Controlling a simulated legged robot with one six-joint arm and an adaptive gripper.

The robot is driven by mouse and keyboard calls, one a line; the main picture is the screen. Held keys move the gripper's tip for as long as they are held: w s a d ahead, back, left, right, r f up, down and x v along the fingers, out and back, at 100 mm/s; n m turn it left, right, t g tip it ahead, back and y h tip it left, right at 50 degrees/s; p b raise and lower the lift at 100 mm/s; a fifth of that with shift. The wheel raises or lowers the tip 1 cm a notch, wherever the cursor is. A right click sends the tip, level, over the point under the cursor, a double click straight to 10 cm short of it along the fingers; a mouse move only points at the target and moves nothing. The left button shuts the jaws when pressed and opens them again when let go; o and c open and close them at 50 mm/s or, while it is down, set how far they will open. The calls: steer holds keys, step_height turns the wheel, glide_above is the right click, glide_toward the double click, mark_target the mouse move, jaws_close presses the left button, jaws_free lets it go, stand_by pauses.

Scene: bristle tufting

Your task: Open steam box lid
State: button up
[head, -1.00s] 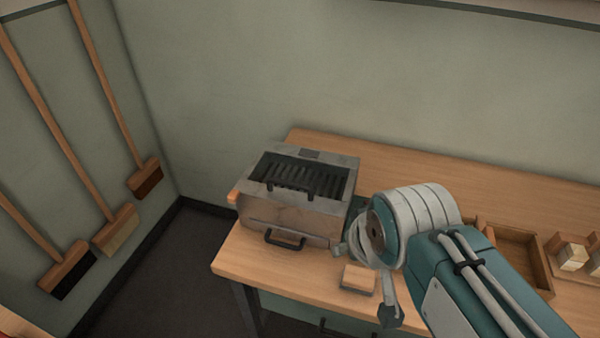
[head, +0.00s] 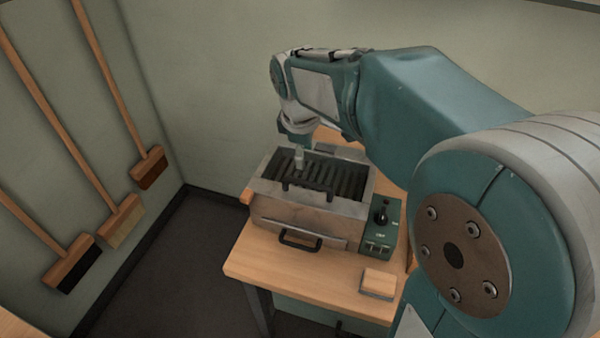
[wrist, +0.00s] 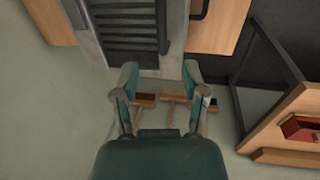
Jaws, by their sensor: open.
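The steam box (head: 300,212) is a worn metal box on the bench in the head view. Its top has a dark slatted panel (head: 345,178) with a black bar handle (head: 308,187) along the near side. A second black handle (head: 300,240) is on its front face. I cannot tell whether the slatted panel is the lid. My gripper (head: 298,162) points down over the panel, apart from the bar handle as far as I can see. In the wrist view my gripper (wrist: 158,80) is open and empty, with the steam box (wrist: 90,30) ahead of it.
A green control box (head: 382,228) with a black knob stands right of the steam box. A small wooden block (head: 378,284) lies on the bench (head: 265,265) near its front edge. My arm hides the bench's right side.

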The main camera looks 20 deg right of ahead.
mark_target(306, 182)
steer(key=f, duration=0.3)
steer(key=w+f, duration=0.1)
steer(key=f, duration=0.2)
steer(key=d+f, duration=0.1)
steer(key=f, duration=0.3)
steer(key=shift+w+f, duration=0.1)
steer(key=shift+w, duration=0.15)
jaws_close()
